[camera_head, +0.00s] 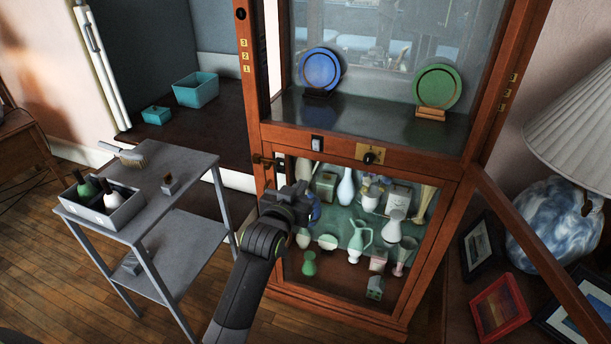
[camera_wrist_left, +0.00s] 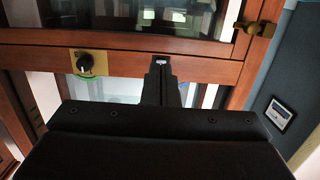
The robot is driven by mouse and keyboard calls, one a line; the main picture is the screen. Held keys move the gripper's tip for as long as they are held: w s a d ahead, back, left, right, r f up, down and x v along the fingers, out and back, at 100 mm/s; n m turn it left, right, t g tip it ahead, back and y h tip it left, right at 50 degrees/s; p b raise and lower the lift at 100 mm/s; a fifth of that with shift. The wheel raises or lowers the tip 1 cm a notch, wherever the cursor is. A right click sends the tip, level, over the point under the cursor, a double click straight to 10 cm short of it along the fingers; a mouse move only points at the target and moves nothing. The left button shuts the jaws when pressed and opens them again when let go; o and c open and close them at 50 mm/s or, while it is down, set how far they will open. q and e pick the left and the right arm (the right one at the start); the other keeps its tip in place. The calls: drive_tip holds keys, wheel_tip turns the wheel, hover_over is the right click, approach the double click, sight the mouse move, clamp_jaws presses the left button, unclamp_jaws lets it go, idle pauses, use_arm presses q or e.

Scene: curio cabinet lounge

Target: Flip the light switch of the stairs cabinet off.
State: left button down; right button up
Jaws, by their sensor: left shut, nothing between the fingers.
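The wooden display cabinet (camera_head: 446,165) has glass panels and a middle rail. On that rail is a small pale light switch (camera_head: 317,144) in a dark plate; its on or off position is too small to tell. My left gripper (camera_head: 301,189) is shut and empty, below the switch in the head view, in front of the lower compartment. In the left wrist view my shut fingers (camera_wrist_left: 161,72) point at the rail, and a small pale spot, likely the switch (camera_wrist_left: 162,61), shows at their tips. I cannot tell whether they touch. My right gripper is not in view.
A brass plate with a black knob (camera_head: 370,156) sits beside the switch. The lower compartment holds several vases (camera_head: 361,236). A grey trolley (camera_head: 180,222) stands left of my arm. An open door frame (camera_head: 540,252) and a lamp (camera_head: 575,125) are at the right.

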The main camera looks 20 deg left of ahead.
use_arm(q)
drive_tip(key=s, duration=0.3)
drive_tip(key=shift+s+f, duration=0.3)
drive_tip(key=shift+f, duration=0.05)
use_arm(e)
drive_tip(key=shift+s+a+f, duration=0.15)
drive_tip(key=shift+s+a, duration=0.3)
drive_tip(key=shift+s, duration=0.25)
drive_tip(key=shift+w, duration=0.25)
